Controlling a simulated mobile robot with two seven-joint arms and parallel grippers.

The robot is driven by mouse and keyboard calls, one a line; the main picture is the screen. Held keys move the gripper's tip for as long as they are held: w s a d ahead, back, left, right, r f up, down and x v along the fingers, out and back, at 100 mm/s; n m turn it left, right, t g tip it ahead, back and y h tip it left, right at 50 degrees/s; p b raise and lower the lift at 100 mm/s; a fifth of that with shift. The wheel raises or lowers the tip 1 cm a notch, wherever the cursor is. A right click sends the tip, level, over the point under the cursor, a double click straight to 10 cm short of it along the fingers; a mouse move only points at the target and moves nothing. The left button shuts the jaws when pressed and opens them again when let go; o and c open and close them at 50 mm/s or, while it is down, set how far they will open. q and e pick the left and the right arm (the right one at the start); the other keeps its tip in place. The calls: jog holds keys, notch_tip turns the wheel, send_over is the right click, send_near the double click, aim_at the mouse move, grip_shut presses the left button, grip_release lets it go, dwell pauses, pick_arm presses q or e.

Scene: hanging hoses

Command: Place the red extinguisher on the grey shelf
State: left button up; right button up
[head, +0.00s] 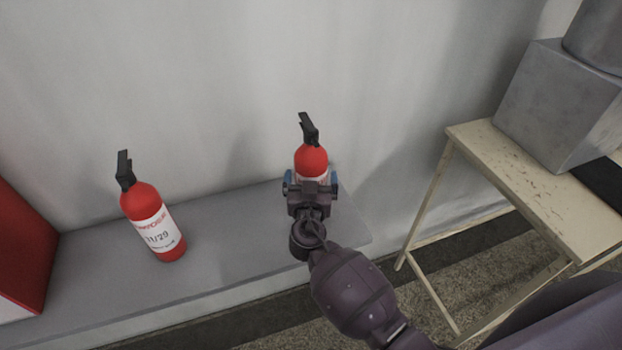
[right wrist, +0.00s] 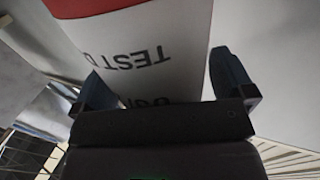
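A red extinguisher (head: 311,162) with a black handle and white label is upright, over or on the right end of the grey shelf (head: 235,235). Its base is hidden behind my right gripper (head: 311,184), so contact with the shelf cannot be seen. The gripper's blue fingers lie on either side of it. In the right wrist view the label (right wrist: 160,65) fills the space between the fingers (right wrist: 165,85); I cannot tell whether they press on it. A second red extinguisher (head: 153,222) stands on the shelf at left. My left gripper is not in view.
A red object (head: 22,250) sits at the shelf's left end. A worn cream table (head: 530,185) with a grey box (head: 560,105) stands at right. A pale wall (head: 220,80) runs behind the shelf. The shelf between the two extinguishers is clear.

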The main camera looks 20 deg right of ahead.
jog(key=shift+r, duration=0.15)
jog(key=b+v, duration=0.2)
jog(key=v, duration=1)
jog(key=shift+d, duration=0.15)
